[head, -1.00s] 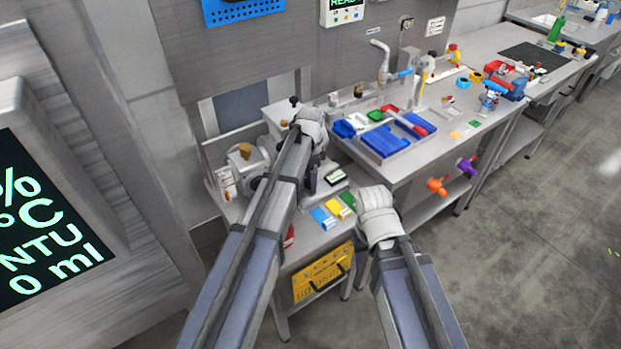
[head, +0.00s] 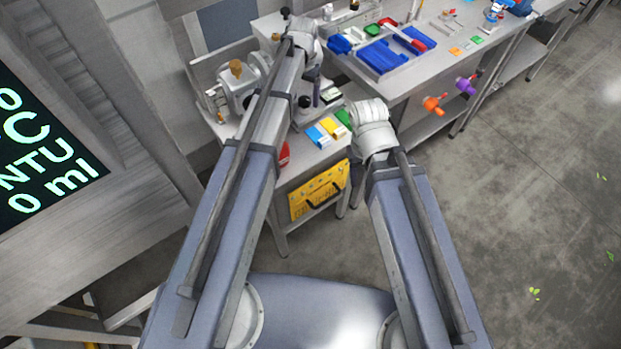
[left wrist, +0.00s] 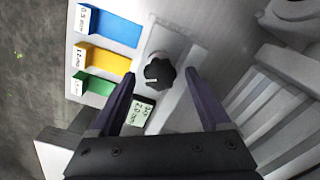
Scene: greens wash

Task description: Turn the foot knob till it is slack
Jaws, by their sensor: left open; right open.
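A black ribbed knob (left wrist: 158,71) with a white mark stands on a grey plate (left wrist: 183,48) in the left wrist view. My left gripper (left wrist: 160,75) is open, its two dark fingers on either side of the knob's line, with gaps to both sides. Whether the fingertips reach down to the knob's height I cannot tell. In the head view a dark finger of my left gripper (head: 316,92) points down over the small table, beside the black knob (head: 304,101). My right wrist shows at the table's right, but its jaws are hidden.
Blue, yellow and green blocks (left wrist: 108,62) with labels lie beside the plate. A small display (left wrist: 139,111) is close to one finger. A machine with a brown-topped cap (head: 236,68) stands left. Blue trays (head: 380,55) are on the right bench; open floor lies right.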

